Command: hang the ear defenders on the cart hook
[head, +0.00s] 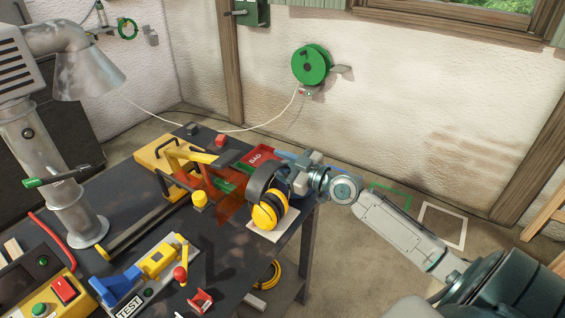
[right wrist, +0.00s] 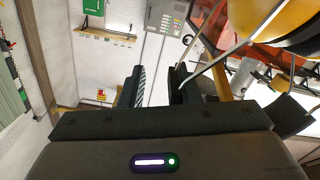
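The ear defenders (head: 268,212), with yellow cups and a dark headband, are at the right edge of the dark bench, with the headband up. One yellow cup (right wrist: 265,18) fills the top right of the right wrist view. My right gripper (head: 289,179) is just right of the headband in the head view. In the right wrist view its two fingers (right wrist: 155,88) stand apart with a clear gap between them. A thin wire-like part passes close to the right-hand finger; whether it touches cannot be told. I cannot make out the cart hook. My left gripper is not in view.
The dark bench (head: 222,262) carries a yellow clamp frame (head: 165,152), a red BAD bin (head: 259,157) and a TEST panel (head: 130,306). A green reel (head: 311,65) hangs on the wall. A white floor outline (head: 443,226) lies on clear floor right of the bench.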

